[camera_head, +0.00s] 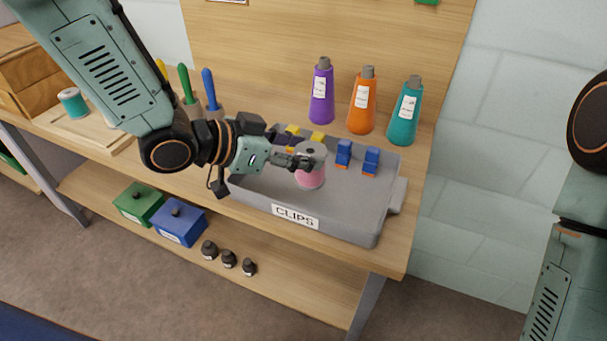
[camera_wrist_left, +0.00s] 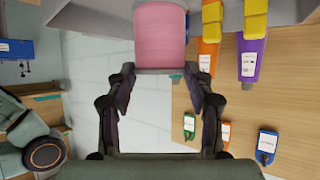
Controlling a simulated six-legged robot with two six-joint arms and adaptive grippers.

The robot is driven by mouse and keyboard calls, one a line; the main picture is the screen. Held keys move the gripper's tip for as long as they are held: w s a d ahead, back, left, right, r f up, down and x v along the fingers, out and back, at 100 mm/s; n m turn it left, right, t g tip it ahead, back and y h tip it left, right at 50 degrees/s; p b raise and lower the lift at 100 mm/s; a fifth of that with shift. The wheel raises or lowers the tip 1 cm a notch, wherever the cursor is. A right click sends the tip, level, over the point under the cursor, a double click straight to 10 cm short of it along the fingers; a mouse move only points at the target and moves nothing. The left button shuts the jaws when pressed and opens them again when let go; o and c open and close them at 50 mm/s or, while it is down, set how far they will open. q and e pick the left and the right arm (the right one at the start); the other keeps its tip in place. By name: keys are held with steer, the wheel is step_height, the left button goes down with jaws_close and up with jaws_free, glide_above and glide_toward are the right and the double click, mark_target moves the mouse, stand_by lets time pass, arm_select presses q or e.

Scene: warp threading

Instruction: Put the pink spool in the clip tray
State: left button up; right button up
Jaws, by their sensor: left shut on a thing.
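The pink spool (camera_head: 311,178), with a pale grey top with a dark centre hole, is upright within the outline of the grey clip tray (camera_head: 335,228) labelled CLIPS. My left gripper (camera_head: 303,160) is shut on its upper part, reaching in from the left. In the left wrist view the pink spool (camera_wrist_left: 160,35) is at the top between the fingertips of my left gripper (camera_wrist_left: 160,72). I cannot tell whether the spool's bottom touches the tray floor. My right arm shows at the right edge of the head view, but its gripper is out of view.
Blue clips (camera_head: 344,152) and yellow clips (camera_head: 318,137) stand along the tray's back part. Purple (camera_head: 321,95), orange (camera_head: 362,105) and teal (camera_head: 405,115) cones stand behind it. A teal spool (camera_head: 72,102) is at the left. Green and blue boxes (camera_head: 178,222) sit on the lower shelf.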

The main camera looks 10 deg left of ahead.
mark_target(301, 185)
arm_select(q)
steer(key=shift+d+f, duration=0.2)
steer(key=shift+f, duration=0.4)
step_height(301, 185, down, 2)
steer(key=shift+s+f+b, duration=0.15)
steer(key=shift+f+b, duration=0.05)
steer(key=shift+b, duration=0.55)
steer(key=shift+a+f, duration=0.15)
steer(key=shift+f, duration=0.05)
steer(key=shift+w, duration=0.2)
steer(key=shift+s, duration=0.1)
